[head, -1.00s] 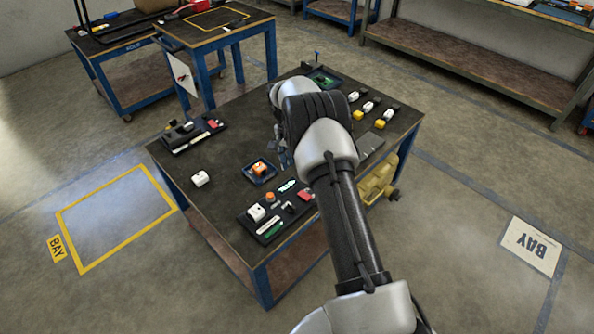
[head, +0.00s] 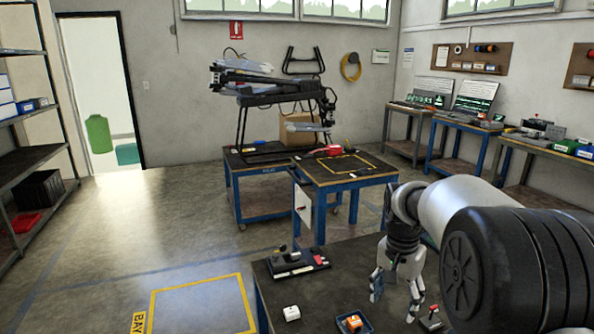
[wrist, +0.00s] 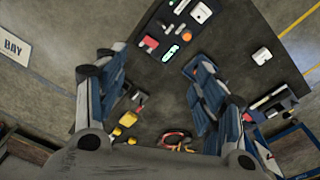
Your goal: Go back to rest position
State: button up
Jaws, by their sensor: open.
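My gripper (head: 394,304) hangs fingers-down over the dark work table (head: 322,290) at the lower right of the head view. Its fingers are apart with nothing between them. In the wrist view my gripper (wrist: 150,85) also shows open, with the table below it. My arm hides the right part of the table in the head view.
A black tray of small parts (head: 298,266) lies on the table's far left. A blue-legged side table (head: 345,178) stands behind, with a drone on a black stand (head: 255,80) at the back. A yellow-outlined floor bay (head: 200,302) is clear at left.

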jog(key=s+a+r+n+t, duration=0.2)
jog(key=s+a+r+n, duration=0.15)
jog(key=s+r, duration=0.55)
jog(key=s+a+f+n+t, duration=0.1)
jog(key=s+a+n, duration=0.1)
jog(key=s, duration=0.8)
jog(key=s+a+f+n+t, duration=0.1)
jog(key=s+a+n, duration=0.1)
jog(key=s, duration=0.8)
jog(key=shift+s+a+n+y, duration=0.25)
jog(key=shift+a+n+y, duration=0.15)
jog(key=shift+n, duration=0.35)
jog(key=shift+d, duration=0.1)
